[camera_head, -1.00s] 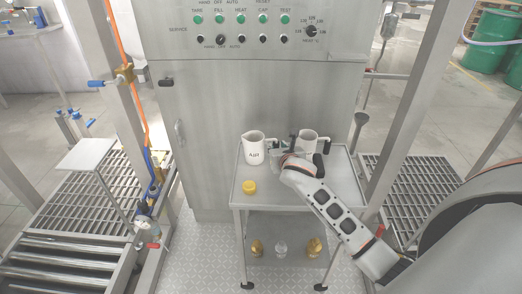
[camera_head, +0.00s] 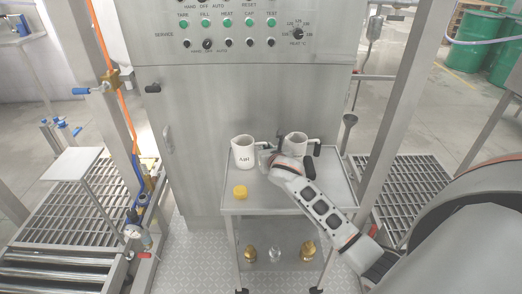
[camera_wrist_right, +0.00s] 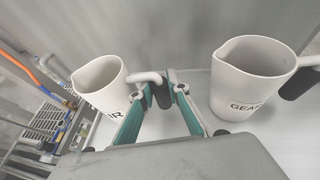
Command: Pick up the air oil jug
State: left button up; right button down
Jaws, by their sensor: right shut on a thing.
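The air oil jug (camera_head: 243,154) is a white jug with dark lettering near the back left of the steel cart's top. It also shows at the left of the right wrist view (camera_wrist_right: 101,86), where its label ends in "IR". My right gripper (camera_wrist_right: 155,105) has its green-padded fingers on either side of the jug's handle and is shut on it. In the head view the right gripper (camera_head: 265,158) is just right of the jug, partly hidden by my wrist. The jug looks upright; I cannot tell whether its base touches the cart. My left gripper is not in view.
A second white jug (camera_wrist_right: 253,80), labelled "GEAR", stands close to the right of my right gripper. A yellow cap (camera_head: 240,192) lies at the front left of the cart top (camera_head: 265,203). Several small items sit on the lower shelf. A steel control cabinet (camera_head: 200,110) stands behind.

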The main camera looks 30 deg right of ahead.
jog(key=shift+r, duration=0.15)
notch_tip(320, 180, up, 19)
jog(key=p, duration=0.4)
jog(key=shift+p, duration=0.4)
dwell(0.4)
